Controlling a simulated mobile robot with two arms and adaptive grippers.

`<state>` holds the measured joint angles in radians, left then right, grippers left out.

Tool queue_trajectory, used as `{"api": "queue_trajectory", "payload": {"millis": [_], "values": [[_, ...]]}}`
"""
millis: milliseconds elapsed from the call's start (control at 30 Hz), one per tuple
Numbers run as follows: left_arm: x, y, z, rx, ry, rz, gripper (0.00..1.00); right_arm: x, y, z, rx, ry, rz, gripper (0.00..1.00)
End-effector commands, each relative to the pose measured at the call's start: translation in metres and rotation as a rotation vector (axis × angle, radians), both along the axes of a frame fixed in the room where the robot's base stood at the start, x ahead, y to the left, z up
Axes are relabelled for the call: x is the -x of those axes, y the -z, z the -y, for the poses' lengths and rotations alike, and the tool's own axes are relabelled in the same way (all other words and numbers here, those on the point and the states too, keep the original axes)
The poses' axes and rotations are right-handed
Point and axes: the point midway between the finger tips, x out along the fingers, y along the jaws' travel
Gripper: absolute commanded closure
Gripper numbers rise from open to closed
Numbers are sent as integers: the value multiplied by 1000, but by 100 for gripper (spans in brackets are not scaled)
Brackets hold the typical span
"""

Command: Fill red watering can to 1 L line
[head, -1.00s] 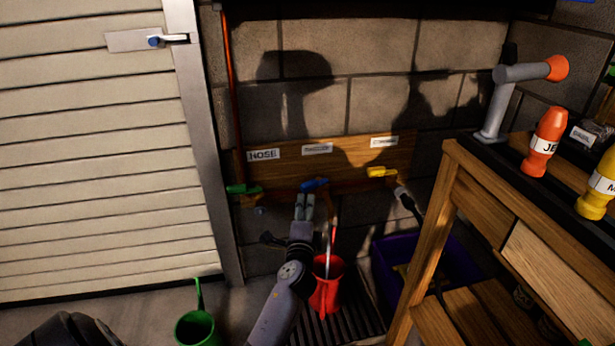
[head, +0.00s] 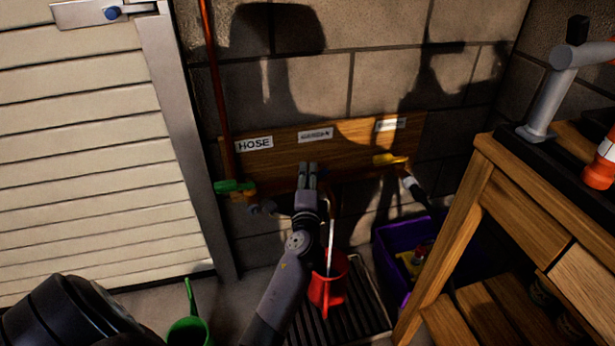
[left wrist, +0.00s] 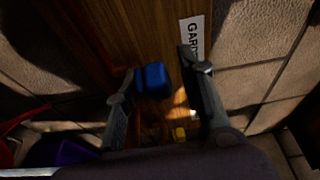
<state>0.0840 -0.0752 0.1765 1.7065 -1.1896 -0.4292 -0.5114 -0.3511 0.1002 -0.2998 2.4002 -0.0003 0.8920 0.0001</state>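The red watering can (head: 326,290) stands on a dark slatted grate below the wall taps, partly behind my left arm. A thin upright pale and red part rises above it. Its 1 L line and water level cannot be made out. My left gripper (head: 309,168) is at the middle tap, below the middle label, and hides that tap in the head view. In the left wrist view, the blue tap handle (left wrist: 153,80) is between the spread fingers of my left gripper (left wrist: 160,90), close to the left finger. My right gripper is not in view.
A green-handled tap (head: 235,187) under the HOSE label and a yellow-handled tap (head: 388,159) flank the middle. A green can (head: 189,330) stands on the floor at left. A purple crate (head: 392,262) and wooden workbench (head: 455,225) stand at right.

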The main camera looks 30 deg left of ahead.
Motion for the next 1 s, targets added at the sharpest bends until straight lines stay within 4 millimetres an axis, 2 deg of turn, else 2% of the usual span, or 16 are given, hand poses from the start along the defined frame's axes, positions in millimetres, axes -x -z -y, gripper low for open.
{"api": "queue_trajectory", "payload": {"millis": [67, 567, 1000], "values": [[0, 0, 0, 0, 0, 0, 67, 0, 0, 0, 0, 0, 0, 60], [0, -2, -1, -1, 0, 3, 100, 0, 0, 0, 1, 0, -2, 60], [-1, -4, -1, -3, 0, 7, 100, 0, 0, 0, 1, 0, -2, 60]]}}
